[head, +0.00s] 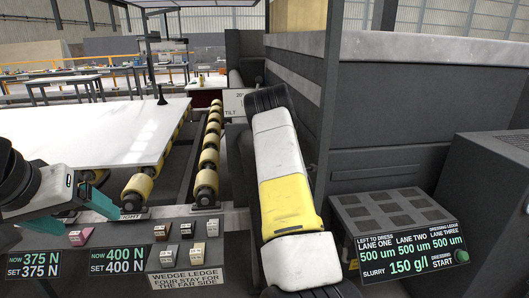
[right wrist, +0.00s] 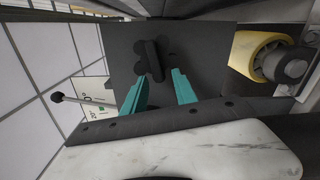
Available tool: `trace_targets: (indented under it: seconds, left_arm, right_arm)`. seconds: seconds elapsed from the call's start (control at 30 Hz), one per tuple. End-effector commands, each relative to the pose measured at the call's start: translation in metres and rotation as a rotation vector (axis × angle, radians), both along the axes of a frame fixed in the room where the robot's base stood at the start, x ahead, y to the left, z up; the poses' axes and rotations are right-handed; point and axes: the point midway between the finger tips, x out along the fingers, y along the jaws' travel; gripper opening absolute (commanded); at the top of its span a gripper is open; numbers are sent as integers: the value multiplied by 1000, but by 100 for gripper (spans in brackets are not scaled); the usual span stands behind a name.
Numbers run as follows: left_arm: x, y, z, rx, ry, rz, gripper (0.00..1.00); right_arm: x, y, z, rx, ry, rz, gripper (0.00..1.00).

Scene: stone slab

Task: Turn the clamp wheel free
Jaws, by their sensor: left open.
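The clamp wheel (right wrist: 152,60) is a dark lobed knob with a raised bar across it, on a dark plate (right wrist: 205,50) in the right wrist view. My right gripper (right wrist: 159,76) points at it with its teal fingers apart. The wheel shows between and just beyond the fingertips; I cannot tell if they touch it. In the head view the wheel is not visible, and my right arm fills the middle. My left gripper (head: 82,215) is open and empty at the lower left, near the front edge of the slab table.
A ball-ended lever (right wrist: 57,97) and a degree scale (right wrist: 97,100) sit left of the wheel. A yellow roller (right wrist: 258,55) is on the right. The head view shows the white slab (head: 90,130), small wedges (head: 80,236) on a ledge and a readout panel (head: 415,252).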

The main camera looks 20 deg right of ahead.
Motion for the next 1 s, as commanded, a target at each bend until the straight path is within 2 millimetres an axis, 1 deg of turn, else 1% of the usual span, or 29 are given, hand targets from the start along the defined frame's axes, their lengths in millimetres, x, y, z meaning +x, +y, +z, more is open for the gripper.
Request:
trace_targets:
  seconds: [0.27,0.37,0.6,0.7,0.83,1.0]
  left_arm:
    - [0,0,0,0,0,0,80]
    - [0,0,0,0,0,0,80]
    - [0,0,0,0,0,0,80]
    - [0,0,0,0,0,0,80]
    - [0,0,0,0,0,0,80]
    - [0,0,0,0,0,0,80]
  right_arm:
    - [-1,0,1,0,-1,-1,34]
    - [-10,2,0,0,1,-1,34]
    - [-50,12,0,0,1,-2,34]
    - [-64,15,0,0,0,-2,34]
    - [-74,18,0,1,-1,-1,34]
    - [-76,18,0,0,-1,0,34]
